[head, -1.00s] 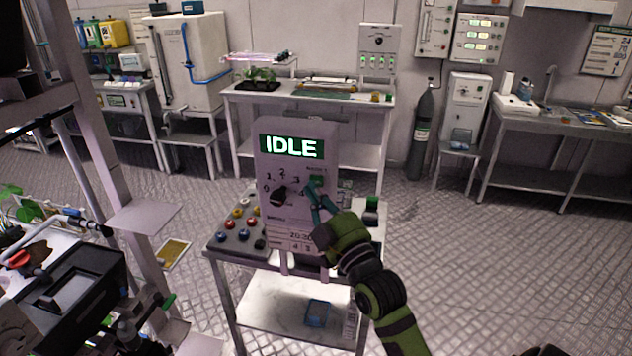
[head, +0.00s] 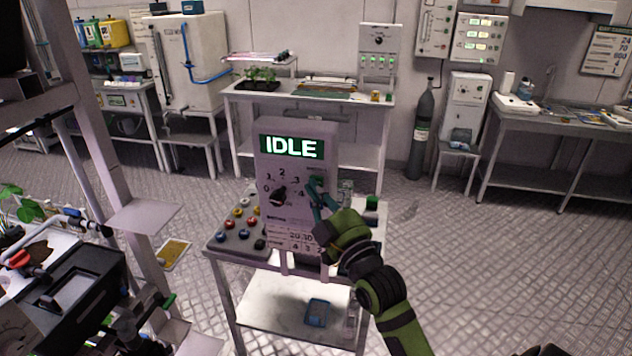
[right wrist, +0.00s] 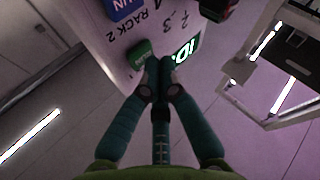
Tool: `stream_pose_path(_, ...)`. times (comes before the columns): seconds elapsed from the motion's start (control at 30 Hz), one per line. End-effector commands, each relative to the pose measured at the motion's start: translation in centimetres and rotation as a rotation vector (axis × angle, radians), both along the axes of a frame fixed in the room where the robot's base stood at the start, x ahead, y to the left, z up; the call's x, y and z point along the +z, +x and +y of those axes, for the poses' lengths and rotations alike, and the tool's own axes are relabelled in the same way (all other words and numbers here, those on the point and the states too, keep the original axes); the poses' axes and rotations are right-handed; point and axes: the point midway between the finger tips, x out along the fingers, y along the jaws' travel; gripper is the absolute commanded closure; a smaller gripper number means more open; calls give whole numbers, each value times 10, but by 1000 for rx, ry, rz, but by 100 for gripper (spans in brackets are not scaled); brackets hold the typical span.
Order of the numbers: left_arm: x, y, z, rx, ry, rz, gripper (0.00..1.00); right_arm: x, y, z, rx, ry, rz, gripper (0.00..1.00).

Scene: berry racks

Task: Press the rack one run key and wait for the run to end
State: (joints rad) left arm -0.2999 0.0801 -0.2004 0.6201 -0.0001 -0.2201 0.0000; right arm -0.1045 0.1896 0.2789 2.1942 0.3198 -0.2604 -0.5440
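The grey control console (head: 264,160) stands upright on a small cart, and its lit display (head: 291,147) reads IDLE. A black knob (head: 279,195) sits inside a ring of digits. A green key (head: 316,182) is right of the digits; it also shows in the right wrist view (right wrist: 138,52). A blue key (right wrist: 122,8) lettered RUN is beyond a RACK 2 label there. My right gripper (head: 315,190) has its teal fingers together (right wrist: 158,64), empty, with the tips close beside the green key. I cannot tell whether they touch it. My left gripper is out of view.
The cart's lower shelf (head: 285,298) holds a blue box (head: 316,312). Coloured knobs sit left of the console. A metal frame (head: 100,160) and a black device (head: 68,290) are at left. Floor at right is open.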

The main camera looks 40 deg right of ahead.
Motion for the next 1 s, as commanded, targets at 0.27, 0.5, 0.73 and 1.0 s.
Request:
stream_pose_path(0.27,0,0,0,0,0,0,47,0,1,-2,1,1,-1,100)
stream_pose_path(0.5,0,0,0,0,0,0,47,0,3,-4,0,1,0,100)
stream_pose_path(0.73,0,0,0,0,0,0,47,0,5,-6,1,1,-1,100)
stream_pose_path(1.0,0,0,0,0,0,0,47,1,6,-7,0,0,-1,100)
